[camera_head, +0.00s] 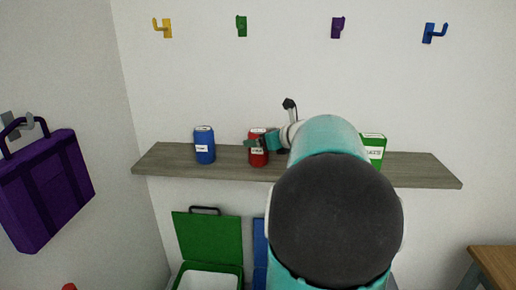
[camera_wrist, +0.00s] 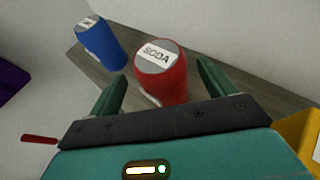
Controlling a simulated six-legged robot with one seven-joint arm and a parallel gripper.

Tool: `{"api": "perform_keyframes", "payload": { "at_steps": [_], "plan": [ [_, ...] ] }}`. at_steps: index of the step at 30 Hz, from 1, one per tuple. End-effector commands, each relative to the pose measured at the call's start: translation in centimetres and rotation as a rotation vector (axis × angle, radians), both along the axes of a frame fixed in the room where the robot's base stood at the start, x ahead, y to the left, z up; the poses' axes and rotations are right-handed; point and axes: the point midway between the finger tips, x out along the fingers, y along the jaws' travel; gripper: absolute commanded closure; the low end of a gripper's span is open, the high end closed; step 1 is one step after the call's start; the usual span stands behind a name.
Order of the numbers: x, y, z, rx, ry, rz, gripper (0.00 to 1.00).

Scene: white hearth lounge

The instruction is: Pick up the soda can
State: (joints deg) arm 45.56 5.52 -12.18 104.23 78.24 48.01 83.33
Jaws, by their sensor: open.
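The red soda can (camera_head: 257,156) stands upright on the wooden wall shelf (camera_head: 420,172). In the wrist view the soda can (camera_wrist: 163,75) shows a white SODA label and lies between and a little beyond my open fingers. My gripper (camera_wrist: 160,85) is open, with one green finger on either side of the can's near part. I cannot tell whether the fingers touch the can. In the head view my gripper (camera_head: 262,143) is at the can and hides part of it.
A blue can (camera_head: 204,146) stands left of the soda can. A green box (camera_head: 374,147) stands to the right, partly behind my arm. Colored hooks line the wall above. A green open-lidded bin (camera_head: 210,240) is below the shelf. A purple bag (camera_head: 45,190) hangs at left.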

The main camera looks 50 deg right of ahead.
Motion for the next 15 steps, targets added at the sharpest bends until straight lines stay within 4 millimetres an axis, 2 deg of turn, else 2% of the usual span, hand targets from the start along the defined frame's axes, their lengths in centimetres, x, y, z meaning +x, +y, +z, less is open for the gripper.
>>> {"api": "perform_keyframes", "payload": {
  "at_steps": [9,15],
  "plan": [
    [4.1,-0.6,-1.8,0.000,0.001,0.004,0.17],
    [4.5,-0.6,-2.0,-0.001,0.001,0.003,0.17]
  ]
}}
